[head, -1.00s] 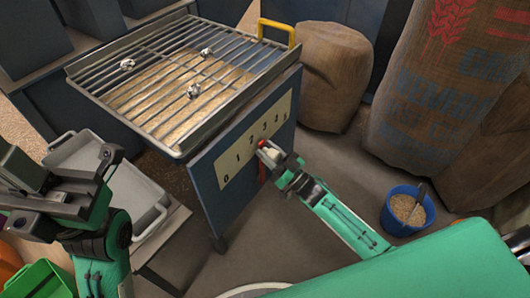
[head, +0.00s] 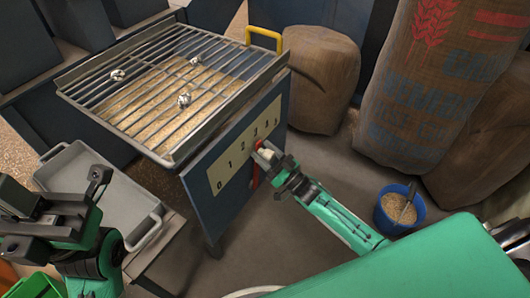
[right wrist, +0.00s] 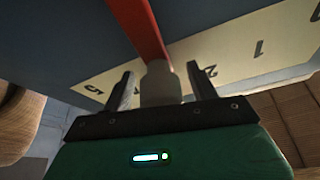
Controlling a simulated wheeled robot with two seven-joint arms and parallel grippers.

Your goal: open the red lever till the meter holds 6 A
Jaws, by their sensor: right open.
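The red lever (head: 256,178) is on the blue side of the grated hopper, in front of a cream scale (head: 229,163) numbered from 0 to 5. Its pale grey grip (right wrist: 160,84) points out from the panel near the middle of the scale and covers part of the numbers. My right gripper (right wrist: 162,90) is open, with one finger on each side of the grip and gaps showing. In the head view my right gripper (head: 268,158) is at the lever. My left gripper (head: 22,215) is at the left edge, away from the hopper; its jaws are unclear. No meter is visible.
The hopper's grate (head: 165,85) holds several small shiny lumps above grain. A grey tray (head: 120,205) stands at the left. A blue bucket (head: 385,215) of grain and large sacks (head: 318,85) stand at the right. Floor shows between hopper and bucket.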

